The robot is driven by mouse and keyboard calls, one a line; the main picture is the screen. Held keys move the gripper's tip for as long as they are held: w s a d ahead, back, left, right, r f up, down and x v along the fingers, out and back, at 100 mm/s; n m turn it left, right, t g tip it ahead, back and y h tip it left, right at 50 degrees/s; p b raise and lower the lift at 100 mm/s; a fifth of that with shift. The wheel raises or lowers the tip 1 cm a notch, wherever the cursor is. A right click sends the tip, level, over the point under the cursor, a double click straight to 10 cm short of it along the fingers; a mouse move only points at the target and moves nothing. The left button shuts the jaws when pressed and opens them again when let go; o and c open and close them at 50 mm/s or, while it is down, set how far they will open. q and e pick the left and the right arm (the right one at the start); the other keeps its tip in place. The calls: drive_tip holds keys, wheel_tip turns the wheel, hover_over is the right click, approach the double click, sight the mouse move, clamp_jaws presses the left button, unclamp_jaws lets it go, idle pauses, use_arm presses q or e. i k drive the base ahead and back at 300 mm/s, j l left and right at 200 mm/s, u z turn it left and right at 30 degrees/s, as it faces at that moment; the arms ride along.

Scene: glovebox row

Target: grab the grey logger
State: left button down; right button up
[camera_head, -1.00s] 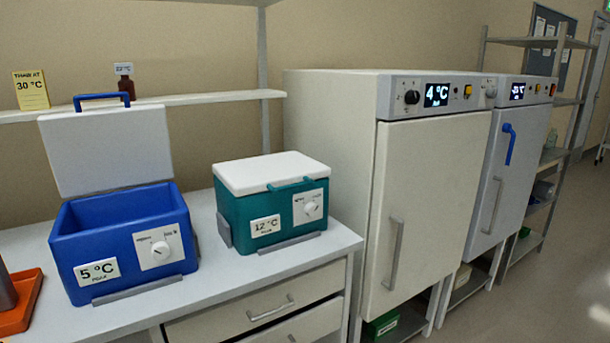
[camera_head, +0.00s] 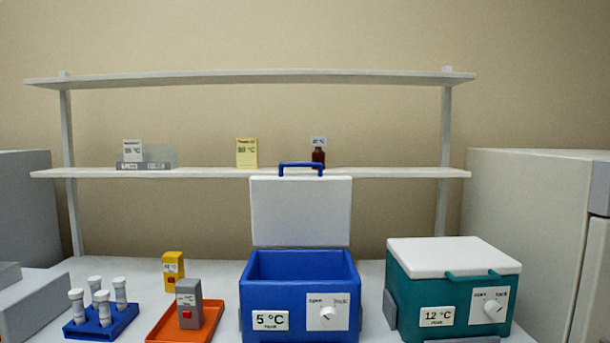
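The grey logger (camera_head: 189,304) stands upright in the orange tray (camera_head: 160,335) on the bench, left of the blue cooler. It has a small label and a red button on its front. Neither of my grippers shows in the head view.
The blue cooler (camera_head: 262,316) stands with its white lid raised, marked 5 °C. A teal cooler (camera_head: 400,304) with its lid shut is at the right. A blue rack (camera_head: 118,321) holds several white-capped tubes at the left. A shelf (camera_head: 390,174) runs behind.

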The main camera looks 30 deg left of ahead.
sight(189, 295)
drive_tip(key=u, duration=1.7)
